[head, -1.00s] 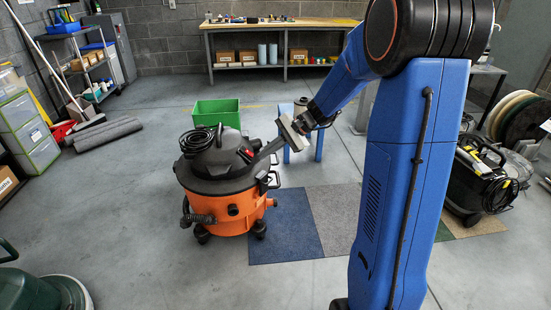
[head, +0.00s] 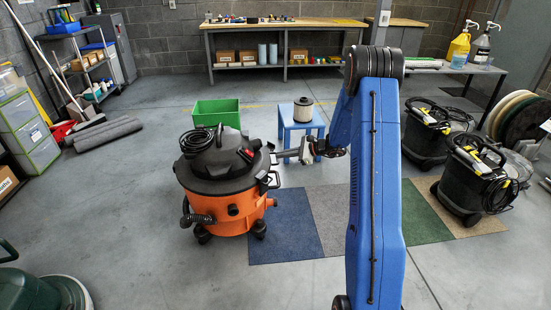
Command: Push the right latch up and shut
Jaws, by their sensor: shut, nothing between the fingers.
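The shop vacuum has an orange tank (head: 235,211) and a black lid (head: 215,167), and stands upright on the floor. The right latch (head: 269,181) is a dark loop on its right side, near the seam between lid and tank. It sticks out from the tank; its exact angle is too small to tell. My gripper (head: 279,154) is shut and empty. It points left, with its tips close to the lid's right edge and a little above the latch. I cannot tell whether the tips touch the vacuum.
A blue stool (head: 301,130) with a cylindrical filter (head: 303,110) stands behind my gripper. A green bin (head: 217,113) is behind the vacuum. Coloured floor mats (head: 284,227) lie to the right. Two black machines (head: 474,177) stand farther right.

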